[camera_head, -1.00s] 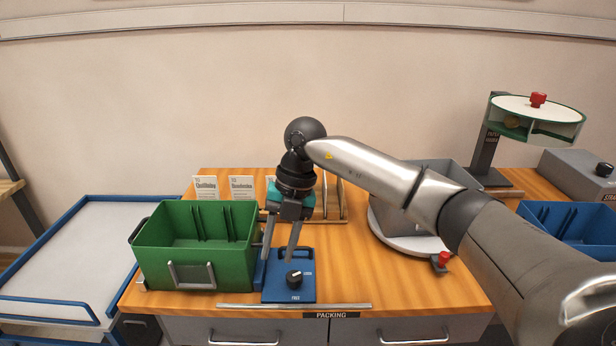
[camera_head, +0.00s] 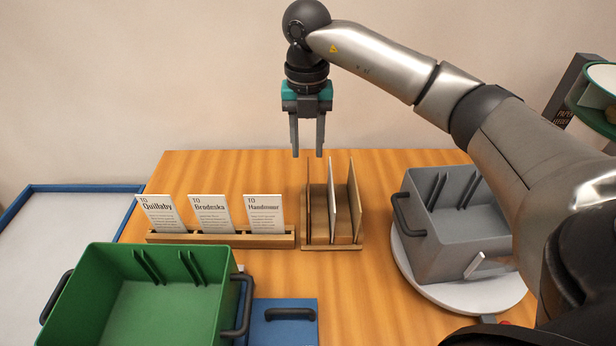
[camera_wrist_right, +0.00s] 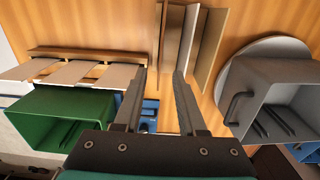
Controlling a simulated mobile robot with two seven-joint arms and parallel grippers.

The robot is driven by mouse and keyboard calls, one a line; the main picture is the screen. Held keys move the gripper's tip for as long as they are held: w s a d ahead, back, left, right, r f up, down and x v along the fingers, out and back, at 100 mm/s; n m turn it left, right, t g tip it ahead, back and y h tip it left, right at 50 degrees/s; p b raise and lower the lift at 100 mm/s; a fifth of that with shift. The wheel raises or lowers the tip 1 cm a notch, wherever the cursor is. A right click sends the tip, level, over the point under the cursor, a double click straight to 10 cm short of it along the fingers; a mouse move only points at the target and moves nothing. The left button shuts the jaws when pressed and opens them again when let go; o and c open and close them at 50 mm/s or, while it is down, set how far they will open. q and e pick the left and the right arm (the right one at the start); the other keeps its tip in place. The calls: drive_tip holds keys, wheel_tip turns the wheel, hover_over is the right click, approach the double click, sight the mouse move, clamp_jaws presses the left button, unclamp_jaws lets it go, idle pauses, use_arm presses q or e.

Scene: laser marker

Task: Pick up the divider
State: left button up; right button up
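Upright flat panels stand in a wooden rack (camera_head: 332,247) on the table. A white panel (camera_head: 333,200) stands between a brown panel on the left (camera_head: 309,200) and a brown panel on the right (camera_head: 354,200). I cannot tell which is the divider. My right gripper (camera_head: 308,152) is open and empty, pointing down, over the left part of the rack in the head view. In the right wrist view the gripper (camera_wrist_right: 159,78) shows both fingers apart with nothing between them; the white panel (camera_wrist_right: 188,38) lies beyond the right finger. My left gripper is not in view.
A card holder (camera_head: 220,239) with three name cards stands left of the rack. A green bin (camera_head: 140,300) with slots is at the front left, beside a blue box (camera_head: 284,325). A grey bin (camera_head: 455,225) on a white turntable (camera_head: 470,295) stands at right.

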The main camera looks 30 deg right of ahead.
drive_tip(key=f, duration=1)
drive_tip(key=f+b, duration=0.1)
drive_tip(key=f, duration=0.4)
drive_tip(key=shift+w+d, duration=0.3)
drive_tip(key=shift+d, duration=0.05)
clamp_jaws()
